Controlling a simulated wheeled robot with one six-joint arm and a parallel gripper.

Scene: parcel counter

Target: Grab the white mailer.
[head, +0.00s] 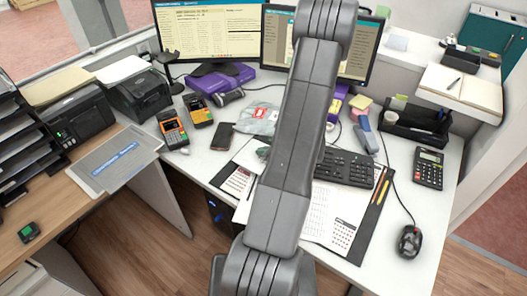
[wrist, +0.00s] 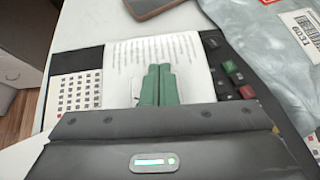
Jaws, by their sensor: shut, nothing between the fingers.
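The white mailer (head: 250,122) is a crumpled, pale grey-white plastic bag with a red label. In the head view it lies on the white desk, left of my arm, which hides part of its right side. In the wrist view the mailer (wrist: 250,62) fills the upper right, with a barcode label and cut off by the frame edge. My gripper (wrist: 158,70) has green fingers pressed together with nothing between them. It is apart from the mailer, to its left in the wrist view, over a printed sheet. In the head view my arm hides most of the gripper.
A dark phone (head: 219,136) lies just left of the mailer. Card terminals (head: 173,129) stand further left. A keyboard (head: 343,168) lies right of my arm, with a black organizer (head: 415,125) behind. Monitors (head: 210,30) stand at the back. A calendar sheet (wrist: 78,92) lies left of the fingers.

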